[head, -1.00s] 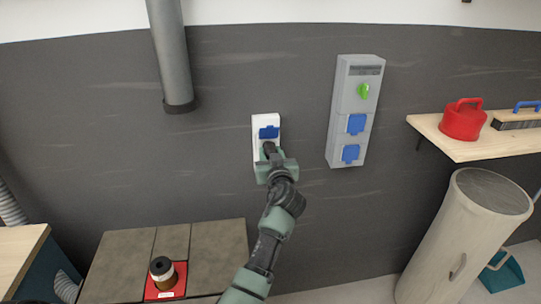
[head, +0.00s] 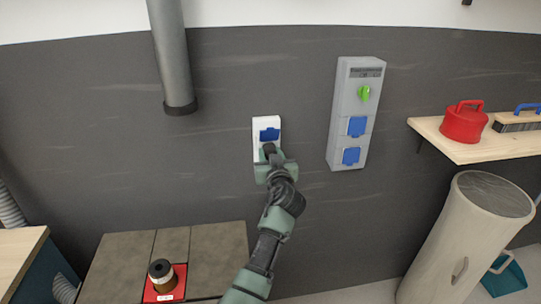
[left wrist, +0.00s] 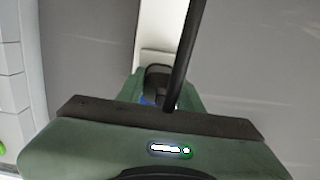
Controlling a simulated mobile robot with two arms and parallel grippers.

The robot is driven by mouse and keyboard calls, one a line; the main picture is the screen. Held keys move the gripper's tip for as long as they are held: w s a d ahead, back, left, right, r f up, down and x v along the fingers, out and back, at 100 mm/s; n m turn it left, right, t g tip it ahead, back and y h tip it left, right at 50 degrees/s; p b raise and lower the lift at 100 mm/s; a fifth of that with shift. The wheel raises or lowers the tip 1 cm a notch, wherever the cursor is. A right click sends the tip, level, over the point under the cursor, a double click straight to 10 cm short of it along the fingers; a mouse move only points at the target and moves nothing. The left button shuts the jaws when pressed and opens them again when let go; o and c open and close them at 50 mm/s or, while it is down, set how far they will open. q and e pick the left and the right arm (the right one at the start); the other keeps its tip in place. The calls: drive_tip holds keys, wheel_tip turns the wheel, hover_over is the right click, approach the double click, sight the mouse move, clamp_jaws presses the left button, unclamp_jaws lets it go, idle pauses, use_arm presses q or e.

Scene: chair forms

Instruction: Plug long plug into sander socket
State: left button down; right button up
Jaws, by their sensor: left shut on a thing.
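A white wall socket (head: 260,150) with a raised blue lid (head: 269,135) is on the dark wall, near the middle of the head view. My left gripper (head: 269,157) is in front of its lower part, shut on a black plug (head: 268,148). In the left wrist view the plug (left wrist: 158,74) sits between the green fingers, and its black cable (left wrist: 187,45) runs up across the picture. The white socket (left wrist: 156,30) is behind it. The gripper hides the contact area, so I cannot tell whether the plug is inserted. My right gripper is not in view.
A grey panel (head: 345,100) with a green switch and two blue-lidded sockets is to the right. A grey pipe (head: 172,55) hangs at upper left. A wooden shelf (head: 468,152) and a pale cylindrical bin (head: 455,235) are at right. A bench (head: 215,250) is below left.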

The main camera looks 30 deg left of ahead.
use_arm(q)
drive_tip(key=shift+a+r, duration=0.1)
idle(0.5)
drive_tip(key=c, duration=1)
unclamp_jaws()
drive_tip(key=shift+o, duration=0.7)
drive_tip(key=shift+w+a+f, duration=0.1)
drive_tip(key=shift+w+f, duration=0.05)
drive_tip(key=shift+f, duration=0.05)
